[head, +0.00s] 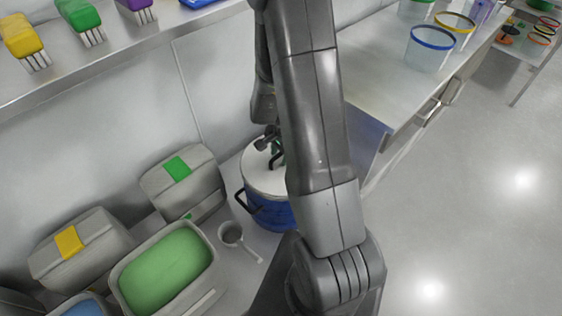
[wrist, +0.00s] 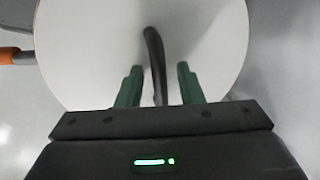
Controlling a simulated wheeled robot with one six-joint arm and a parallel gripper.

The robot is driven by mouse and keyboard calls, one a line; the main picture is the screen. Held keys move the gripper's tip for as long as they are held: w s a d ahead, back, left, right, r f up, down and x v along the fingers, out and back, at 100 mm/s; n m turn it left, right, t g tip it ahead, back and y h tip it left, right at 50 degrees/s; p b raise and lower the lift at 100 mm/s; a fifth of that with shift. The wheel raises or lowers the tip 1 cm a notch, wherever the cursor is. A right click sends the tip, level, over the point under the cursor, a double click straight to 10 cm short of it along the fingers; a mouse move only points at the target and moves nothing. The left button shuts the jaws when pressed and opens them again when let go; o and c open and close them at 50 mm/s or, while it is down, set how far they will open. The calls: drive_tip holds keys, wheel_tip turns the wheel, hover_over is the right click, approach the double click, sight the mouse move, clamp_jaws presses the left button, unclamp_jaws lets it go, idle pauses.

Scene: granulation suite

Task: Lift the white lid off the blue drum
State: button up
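A dark handle (wrist: 154,55) rises from the lid. My gripper (wrist: 156,72) is over the lid with its green fingers apart on both sides of the handle, with gaps visible. In the head view my gripper (head: 277,156) is at the lid's handle, mostly hidden by my arm.
Grey bins with a green label (head: 177,168) and a yellow label (head: 69,242) stand left of the drum. An open bin of green material (head: 208,298) and a grey scoop (head: 231,235) are in front. A metal bench (head: 385,75) holds clear tubs at right.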

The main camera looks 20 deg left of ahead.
clamp_jaws()
drive_tip(key=shift+r, duration=0.2)
